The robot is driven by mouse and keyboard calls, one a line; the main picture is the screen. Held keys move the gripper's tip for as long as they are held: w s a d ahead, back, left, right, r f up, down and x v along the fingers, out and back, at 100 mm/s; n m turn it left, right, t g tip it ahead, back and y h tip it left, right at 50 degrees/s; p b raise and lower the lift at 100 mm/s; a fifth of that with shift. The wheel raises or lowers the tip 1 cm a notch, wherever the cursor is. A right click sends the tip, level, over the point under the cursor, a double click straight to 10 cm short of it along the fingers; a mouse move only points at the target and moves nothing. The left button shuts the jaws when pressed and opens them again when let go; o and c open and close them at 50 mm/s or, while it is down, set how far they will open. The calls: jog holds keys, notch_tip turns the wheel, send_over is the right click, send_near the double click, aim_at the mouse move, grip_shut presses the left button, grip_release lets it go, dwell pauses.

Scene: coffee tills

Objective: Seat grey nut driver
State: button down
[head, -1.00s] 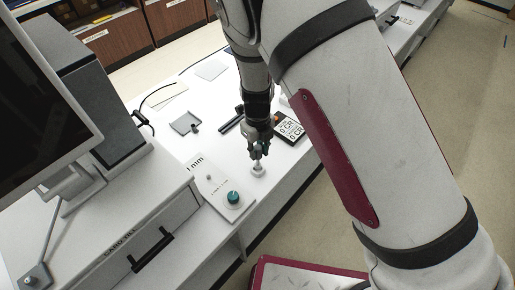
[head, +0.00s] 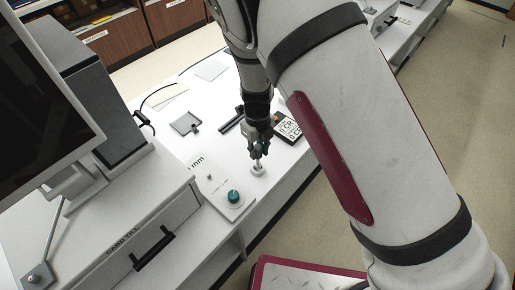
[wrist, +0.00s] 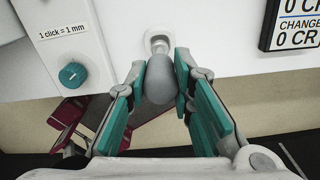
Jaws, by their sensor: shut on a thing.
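The grey nut driver shows its rounded handle (wrist: 160,84) in the wrist view, between the teal pads of my gripper (wrist: 160,95). In the head view my gripper (head: 258,148) is shut on it and points down, with the driver's lower part showing just below the fingers. A small round white fitting (head: 257,170) stands on the white counter under the driver; it also shows in the wrist view (wrist: 157,40), beyond the handle. The driver's tip is at or just above this fitting. I cannot tell whether it is inside it.
A white panel with a teal knob (head: 233,196), labelled "1 click = 1 mm" in the wrist view (wrist: 72,74), lies left of the fitting. A black-and-white price display (head: 288,127) lies to the right. A till drawer (head: 150,240) and monitor (head: 40,80) fill the left. The counter's front edge is close.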

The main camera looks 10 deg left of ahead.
jog(key=shift+f, duration=0.75)
jog(key=shift+f, duration=0.35)
jog(key=shift+f, duration=0.15)
jog(key=c, duration=1.3)
grip_release()
notch_tip(320, 180, up, 11)
jog(key=shift+r, duration=0.5)
